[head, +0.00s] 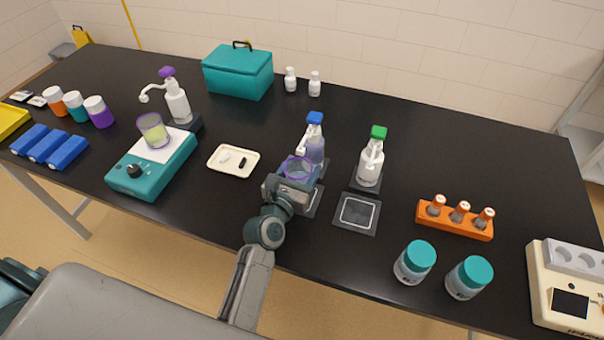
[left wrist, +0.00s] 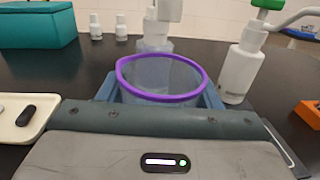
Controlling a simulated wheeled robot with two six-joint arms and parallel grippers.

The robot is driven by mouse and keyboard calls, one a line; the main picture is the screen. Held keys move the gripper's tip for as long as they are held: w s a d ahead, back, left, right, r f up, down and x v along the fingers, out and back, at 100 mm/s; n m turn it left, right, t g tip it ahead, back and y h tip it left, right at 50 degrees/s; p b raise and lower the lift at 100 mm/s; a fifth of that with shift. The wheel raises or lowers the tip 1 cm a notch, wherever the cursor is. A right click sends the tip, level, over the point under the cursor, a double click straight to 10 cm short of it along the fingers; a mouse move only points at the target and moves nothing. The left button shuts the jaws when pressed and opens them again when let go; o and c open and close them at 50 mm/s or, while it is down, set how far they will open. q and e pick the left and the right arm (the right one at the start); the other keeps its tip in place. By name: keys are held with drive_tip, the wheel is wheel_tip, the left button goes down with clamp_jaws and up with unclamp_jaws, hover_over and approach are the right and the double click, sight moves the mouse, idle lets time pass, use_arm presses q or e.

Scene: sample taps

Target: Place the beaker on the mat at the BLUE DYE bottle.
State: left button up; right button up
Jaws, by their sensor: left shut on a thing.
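The beaker (head: 298,167), clear with a purple rim, is upright in my left gripper (head: 292,182), whose jaws are shut around it. It also shows in the left wrist view (left wrist: 162,82), between the jaws. The BLUE DYE bottle (head: 314,146), white with a blue cap, stands right behind the beaker; its lower part shows in the left wrist view (left wrist: 155,42). The mat (head: 316,202) in front of that bottle is mostly hidden by my gripper. I cannot tell whether the beaker touches the mat. My right gripper is not in view.
A green-capped bottle (head: 370,160) with its own mat (head: 358,213) stands to the right. A small tray (head: 233,172) lies to the left. Farther left is a teal hot plate (head: 135,185) carrying another beaker. An orange rack (head: 455,222) and teal-lidded jars (head: 415,264) are at right.

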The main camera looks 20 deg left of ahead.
sight(304, 174)
use_arm(q)
drive_tip(key=shift+w+d, duration=0.1)
drive_tip(key=shift+w, duration=0.2)
drive_tip(key=shift+f+b, duration=1)
drive_tip(key=shift+f, duration=0.8)
drive_tip(key=shift+f, duration=0.1)
drive_tip(key=o, duration=1.1)
drive_tip(key=shift+s, duration=0.3)
drive_tip(key=s+b, duration=0.1)
drive_tip(key=s, duration=0.2)
drive_tip(key=s+b, duration=0.1)
drive_tip(key=s, duration=0.3)
drive_tip(key=s+a+b, duration=0.1)
drive_tip(key=s, duration=0.2)
drive_tip(key=shift+s+a, duration=0.1)
drive_tip(key=shift+s, duration=0.05)
drive_tip(key=shift+s+a, duration=0.1)
drive_tip(key=shift+s, duration=0.45)
